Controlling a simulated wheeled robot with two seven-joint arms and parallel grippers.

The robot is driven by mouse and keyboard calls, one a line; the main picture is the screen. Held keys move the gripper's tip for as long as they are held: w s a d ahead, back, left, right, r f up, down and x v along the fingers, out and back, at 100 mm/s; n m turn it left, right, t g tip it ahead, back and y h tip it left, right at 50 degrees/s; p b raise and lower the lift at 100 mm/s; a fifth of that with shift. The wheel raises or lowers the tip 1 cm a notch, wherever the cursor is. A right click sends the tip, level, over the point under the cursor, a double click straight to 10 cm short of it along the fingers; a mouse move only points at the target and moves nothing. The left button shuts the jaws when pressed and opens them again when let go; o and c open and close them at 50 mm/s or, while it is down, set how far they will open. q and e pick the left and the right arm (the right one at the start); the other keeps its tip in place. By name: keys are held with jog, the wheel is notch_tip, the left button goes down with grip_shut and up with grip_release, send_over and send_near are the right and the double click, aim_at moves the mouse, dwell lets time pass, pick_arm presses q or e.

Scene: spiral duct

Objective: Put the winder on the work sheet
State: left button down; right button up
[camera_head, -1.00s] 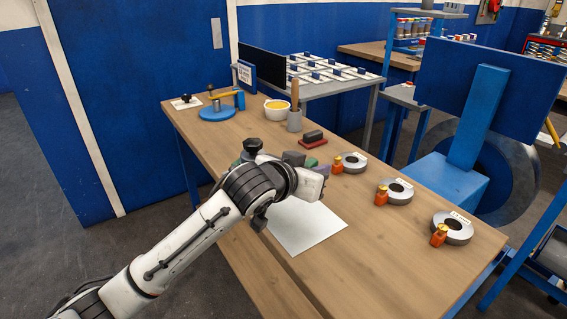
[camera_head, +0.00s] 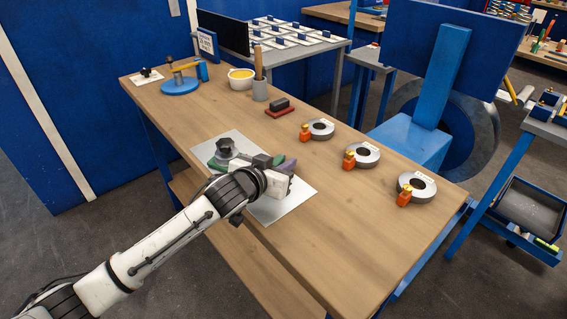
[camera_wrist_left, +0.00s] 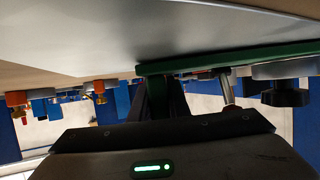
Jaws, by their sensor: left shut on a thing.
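The winder (camera_head: 226,148) has a green base and a grey body with a black knob. The white work sheet (camera_head: 297,191) lies flat on the bench. My left gripper (camera_head: 262,161) is shut on the winder, over the sheet. In the left wrist view, the dark fingers (camera_wrist_left: 165,95) close on the winder's green base (camera_wrist_left: 230,63), and its black knob (camera_wrist_left: 286,95) shows at the right. The base is very near the pale sheet (camera_wrist_left: 190,30); I cannot tell whether it touches. My wrist hides part of the winder. My right gripper is not in view.
Grey rings (camera_head: 321,128) with orange pieces stand along the bench's right side. A dark block on a red base (camera_head: 279,110), a cup with a stick (camera_head: 260,90), a yellow-filled bowl (camera_head: 241,78) and a blue round fixture (camera_head: 180,86) stand behind. The front right of the bench is clear.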

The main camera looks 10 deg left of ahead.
pick_arm(q)
jog(key=shift+r, duration=0.2)
jog(key=shift+f, duration=0.15)
jog(key=c, duration=1.7)
grip_release()
jog(key=shift+f, duration=0.15)
jog(key=shift+r, duration=0.25)
jog(key=shift+s+a, duration=0.1)
jog(key=shift+s, duration=0.2)
jog(key=v, duration=1.1)
jog(key=shift+s+a+r, duration=0.1)
jog(key=shift+s, duration=0.05)
